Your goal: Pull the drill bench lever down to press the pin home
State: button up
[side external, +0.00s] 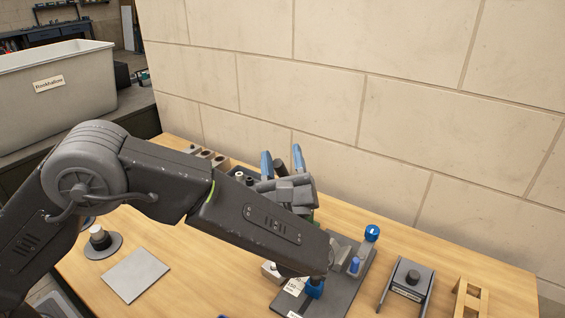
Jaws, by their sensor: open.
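My gripper (282,162) is open, with its two blue fingertips apart and pointing up in the picture, near the wall side of the bench. Nothing shows between the fingertips. A dark base plate (345,285) lies right of my arm with blue-topped parts on it: a blue knob on a post (372,232), a blue peg (354,265) and another blue piece (315,288) at its near edge. I cannot tell which part is the drill bench lever or the pin. My forearm hides part of the plate and the area under the gripper.
A black-and-grey fixture (408,284) and a wooden stand (470,299) stand at the right. A grey square plate (135,275) and a round base with a knob (101,242) lie at the left. A holed wooden block (207,155) is at the back. A stone wall (400,90) borders the bench.

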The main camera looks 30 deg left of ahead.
aim_at(282, 172)
jog(key=s+d+f+m+g+h, duration=0.3)
jog(key=s+d+f+m+h, duration=0.15)
jog(key=s+h, duration=0.4)
jog(key=shift+n, duration=0.45)
jog(key=x, duration=1.2)
jog(key=shift+w+a+f, duration=0.15)
jog(key=shift+w+a, duration=0.05)
jog(key=shift+w, duration=0.15)
grip_shut()
